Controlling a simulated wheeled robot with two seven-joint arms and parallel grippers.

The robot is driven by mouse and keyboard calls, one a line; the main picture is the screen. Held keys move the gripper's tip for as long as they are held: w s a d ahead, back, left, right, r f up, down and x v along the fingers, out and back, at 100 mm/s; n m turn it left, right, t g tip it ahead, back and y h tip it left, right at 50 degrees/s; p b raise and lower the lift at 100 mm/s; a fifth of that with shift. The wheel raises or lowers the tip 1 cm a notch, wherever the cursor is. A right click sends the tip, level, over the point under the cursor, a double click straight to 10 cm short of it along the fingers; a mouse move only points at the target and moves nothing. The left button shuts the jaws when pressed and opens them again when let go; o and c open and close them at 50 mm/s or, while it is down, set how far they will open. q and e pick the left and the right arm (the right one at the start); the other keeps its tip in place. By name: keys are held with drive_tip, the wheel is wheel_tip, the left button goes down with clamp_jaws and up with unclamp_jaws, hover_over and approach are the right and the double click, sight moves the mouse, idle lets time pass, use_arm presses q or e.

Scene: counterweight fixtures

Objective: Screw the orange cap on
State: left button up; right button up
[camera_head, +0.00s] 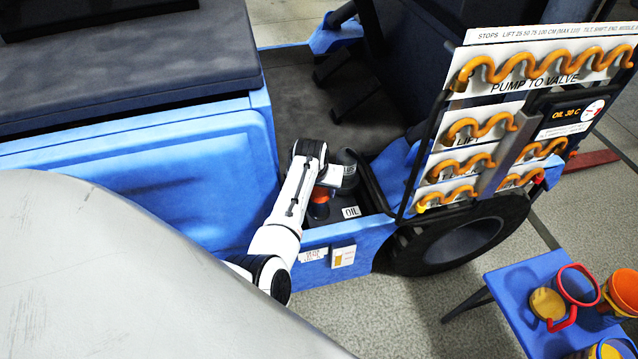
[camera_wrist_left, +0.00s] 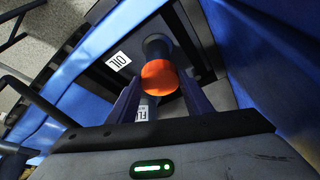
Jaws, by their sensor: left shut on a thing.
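The orange cap (camera_head: 320,196) shows beside the OIL label (camera_head: 350,212) in the recess of the blue vehicle. In the left wrist view the orange cap (camera_wrist_left: 160,76) is between the two fingers of my left gripper (camera_wrist_left: 160,88), which is shut on it. A dark round neck (camera_wrist_left: 156,46) shows right behind the cap; I cannot tell whether the cap is seated on it. In the head view my left gripper (camera_head: 322,186) reaches down over the cap and hides part of it. My right gripper is not in view.
A panel with orange hooks (camera_head: 470,130) stands right of the recess, above a black tyre (camera_head: 465,240). A blue side table (camera_head: 510,292) with mugs and a yellow-topped item is at the lower right. The blue body wall (camera_head: 190,170) is close left of my arm.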

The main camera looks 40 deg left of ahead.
use_arm(q)
drive_tip(key=shift+f, duration=0.35)
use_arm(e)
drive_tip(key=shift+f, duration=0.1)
use_arm(q)
drive_tip(key=o, duration=1.1)
drive_tip(key=shift+r, duration=0.2)
drive_tip(key=p+v, duration=0.2)
drive_tip(key=v, duration=0.8)
drive_tip(key=shift+p, duration=0.4)
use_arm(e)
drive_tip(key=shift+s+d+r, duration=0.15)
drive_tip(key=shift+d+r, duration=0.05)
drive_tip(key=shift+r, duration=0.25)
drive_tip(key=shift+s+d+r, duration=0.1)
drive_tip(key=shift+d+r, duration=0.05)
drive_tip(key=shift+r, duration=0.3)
use_arm(q)
drive_tip(key=shift+s+f, duration=0.1)
drive_tip(key=shift+s, duration=0.05)
